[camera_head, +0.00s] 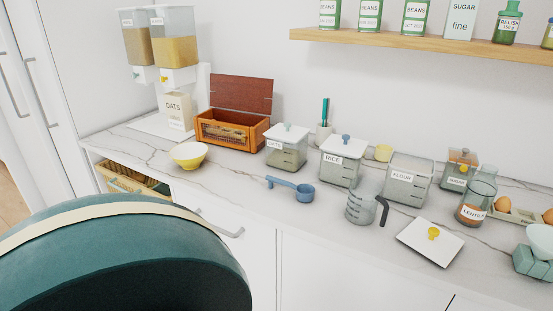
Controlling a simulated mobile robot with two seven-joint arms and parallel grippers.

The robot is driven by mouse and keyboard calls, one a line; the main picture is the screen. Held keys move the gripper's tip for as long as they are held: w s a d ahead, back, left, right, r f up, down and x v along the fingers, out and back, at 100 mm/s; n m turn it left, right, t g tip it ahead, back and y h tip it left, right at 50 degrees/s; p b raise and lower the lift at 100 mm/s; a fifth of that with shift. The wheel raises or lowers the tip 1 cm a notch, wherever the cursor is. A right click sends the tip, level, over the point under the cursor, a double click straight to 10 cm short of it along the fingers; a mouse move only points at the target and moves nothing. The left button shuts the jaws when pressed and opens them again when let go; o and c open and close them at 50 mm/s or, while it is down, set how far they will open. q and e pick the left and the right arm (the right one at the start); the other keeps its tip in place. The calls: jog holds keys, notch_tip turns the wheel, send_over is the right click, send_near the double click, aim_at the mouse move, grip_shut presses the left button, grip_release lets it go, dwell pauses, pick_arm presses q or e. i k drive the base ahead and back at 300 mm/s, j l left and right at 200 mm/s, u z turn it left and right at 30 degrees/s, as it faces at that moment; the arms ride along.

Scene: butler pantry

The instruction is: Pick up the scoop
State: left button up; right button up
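The scoop lies in front of the oats and rice canisters and touches neither. Neither of my grippers shows in the view, so their state is hidden.
A measuring jug (360,205) stands right of the scoop, with a white lid (431,241) beyond it. Canisters labelled oats (286,152), rice (343,167) and flour (408,183) stand behind. A yellow bowl (189,155) is left. A large teal rounded object (130,245) blocks the lower left.

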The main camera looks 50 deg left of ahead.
aim_at(305, 192)
jog(key=u, duration=1.6)
